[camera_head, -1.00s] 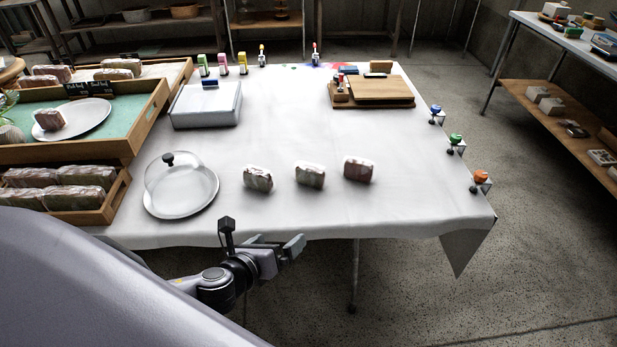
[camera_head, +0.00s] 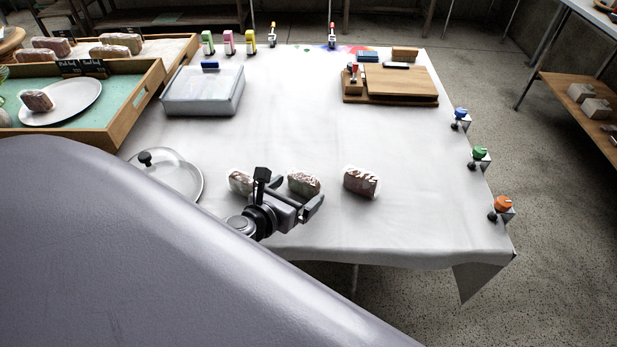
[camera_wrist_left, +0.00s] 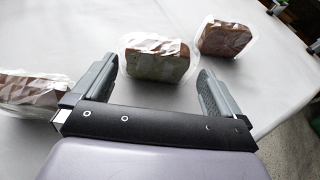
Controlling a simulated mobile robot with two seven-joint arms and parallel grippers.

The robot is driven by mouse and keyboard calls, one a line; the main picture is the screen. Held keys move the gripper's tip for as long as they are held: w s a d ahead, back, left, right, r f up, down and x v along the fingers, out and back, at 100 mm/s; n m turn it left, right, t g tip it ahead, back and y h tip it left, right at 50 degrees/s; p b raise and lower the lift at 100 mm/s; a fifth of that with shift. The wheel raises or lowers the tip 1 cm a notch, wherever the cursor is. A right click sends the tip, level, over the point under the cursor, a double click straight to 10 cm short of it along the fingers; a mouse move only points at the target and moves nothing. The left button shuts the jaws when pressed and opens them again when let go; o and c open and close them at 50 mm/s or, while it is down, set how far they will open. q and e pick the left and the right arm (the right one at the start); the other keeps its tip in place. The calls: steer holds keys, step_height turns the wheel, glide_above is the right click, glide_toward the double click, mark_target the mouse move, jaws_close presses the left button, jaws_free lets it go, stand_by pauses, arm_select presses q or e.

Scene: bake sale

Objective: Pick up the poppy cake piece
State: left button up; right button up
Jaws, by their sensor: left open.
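Three wrapped cake pieces stand in a row near the front of the white table: a left one (camera_head: 239,182), a middle one (camera_head: 304,182) and a right one (camera_head: 361,182). I cannot tell from labels which is poppy. My left gripper (camera_head: 303,198) is open just in front of the middle piece. In the left wrist view, the pale greenish middle piece (camera_wrist_left: 157,62) sits ahead, between the open fingertips, not gripped. The browner right piece (camera_wrist_left: 224,38) is beyond the right finger, and the left piece (camera_wrist_left: 30,88) is partly hidden by the left finger. My right gripper is not in view.
A plate with a clear dome (camera_head: 178,178) is left of the row. A lidded white box (camera_head: 203,92) and a wooden board (camera_head: 392,84) stand farther back. Wooden trays (camera_head: 140,120) are at the left. Coloured clamps line the right edge. The table centre is clear.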

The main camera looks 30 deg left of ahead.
mark_target(308, 180)
arm_select(q)
steer(key=shift+r+x, duration=0.2)
steer(key=shift+x, duration=2.9)
steer(key=shift+w+a, duration=0.1)
steer(key=shift+a, duration=0.05)
steer(key=c, duration=0.4)
